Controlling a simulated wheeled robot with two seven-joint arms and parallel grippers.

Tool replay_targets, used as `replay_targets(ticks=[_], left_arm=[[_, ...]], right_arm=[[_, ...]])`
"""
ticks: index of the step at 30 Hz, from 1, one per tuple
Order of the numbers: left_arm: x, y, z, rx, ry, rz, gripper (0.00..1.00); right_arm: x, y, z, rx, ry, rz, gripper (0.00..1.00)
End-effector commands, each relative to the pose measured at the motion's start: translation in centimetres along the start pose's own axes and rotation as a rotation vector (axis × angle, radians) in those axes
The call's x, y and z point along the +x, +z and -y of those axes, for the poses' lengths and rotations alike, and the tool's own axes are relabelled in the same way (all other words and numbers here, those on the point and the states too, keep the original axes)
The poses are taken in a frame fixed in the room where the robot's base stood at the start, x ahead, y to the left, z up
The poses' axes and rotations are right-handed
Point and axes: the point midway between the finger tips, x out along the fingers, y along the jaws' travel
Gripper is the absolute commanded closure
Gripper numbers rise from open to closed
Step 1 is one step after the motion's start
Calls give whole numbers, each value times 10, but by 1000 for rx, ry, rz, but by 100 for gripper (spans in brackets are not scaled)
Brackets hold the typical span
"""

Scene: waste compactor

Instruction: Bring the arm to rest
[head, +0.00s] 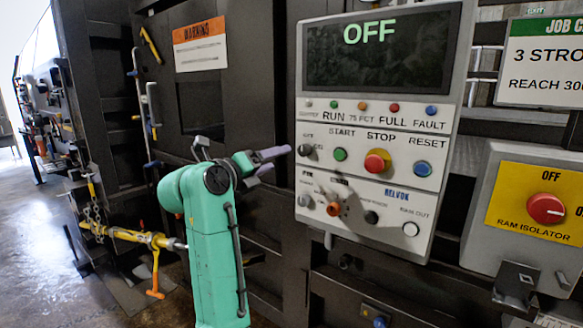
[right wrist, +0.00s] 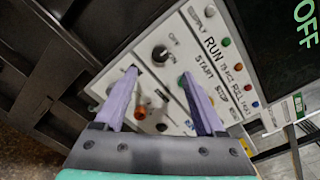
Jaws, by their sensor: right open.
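My right arm (head: 213,240) is green and rises from the bottom of the head view, bent at the top. Its right gripper (head: 275,160) has pale purple fingers and points right, towards the left edge of the control panel (head: 312,235). In the right wrist view the gripper (right wrist: 160,74) is open, its fingers spread with nothing between them. The panel's black knob (right wrist: 160,54) and orange knob (right wrist: 141,112) show beyond and between the fingers. I cannot tell the exact gap to the panel. My left gripper is not in view.
The panel's display (head: 382,50) reads OFF, above a red stop button (head: 376,162). A red ram isolator knob (head: 545,208) sits on a box at the right. A yellow tool with chain (head: 130,236) hangs at the left. Open floor (head: 35,230) lies far left.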

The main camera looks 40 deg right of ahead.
Motion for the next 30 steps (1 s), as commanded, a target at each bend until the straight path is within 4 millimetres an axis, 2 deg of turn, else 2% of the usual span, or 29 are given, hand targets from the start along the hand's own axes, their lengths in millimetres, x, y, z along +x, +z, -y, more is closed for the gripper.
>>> replay_targets(ticks=[1, 6, 21, 23, 26, 29, 30], left_arm=[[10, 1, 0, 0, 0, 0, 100], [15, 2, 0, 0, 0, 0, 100], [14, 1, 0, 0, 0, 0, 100], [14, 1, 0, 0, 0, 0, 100], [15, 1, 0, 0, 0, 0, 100], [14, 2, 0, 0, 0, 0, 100], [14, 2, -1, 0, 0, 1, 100]], right_arm=[[-12, -3, -4, 2, 2, 2, 28], [-35, -1, -1, 0, -1, 0, 28], [-37, 0, 0, -2, -2, 0, 28], [-35, -1, -6, -33, -25, 9, 28], [-26, -7, -47, -237, -172, 105, 28], [-27, -20, -126, -581, -350, 336, 28], [-32, -30, -161, -714, -393, 443, 28]])
